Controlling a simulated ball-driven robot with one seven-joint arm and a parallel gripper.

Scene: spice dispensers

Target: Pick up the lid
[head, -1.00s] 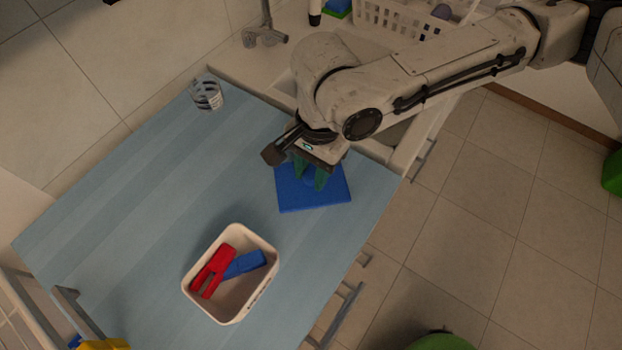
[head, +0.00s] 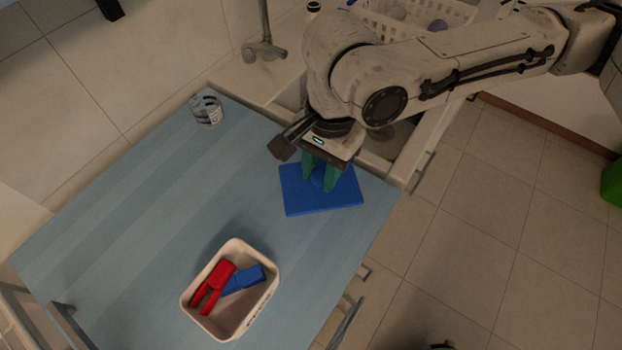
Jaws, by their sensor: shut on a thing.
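The lid (head: 300,199) is a flat blue square with a raised blue knob in its middle. It is over the right part of the blue counter. My gripper (head: 319,184) points down with its green fingers on either side of the knob and is shut on it. The fingers and my wrist hide part of the knob and the lid's back edge. The lid looks nearly level; how far it is above the counter is hard to tell.
A white open container (head: 255,308) with a red clip (head: 213,285) and a blue clip (head: 242,280) stands in front on the counter. A clear glass (head: 206,108) stands at the back left. A sink and a white basket (head: 415,18) are behind. The counter's middle is clear.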

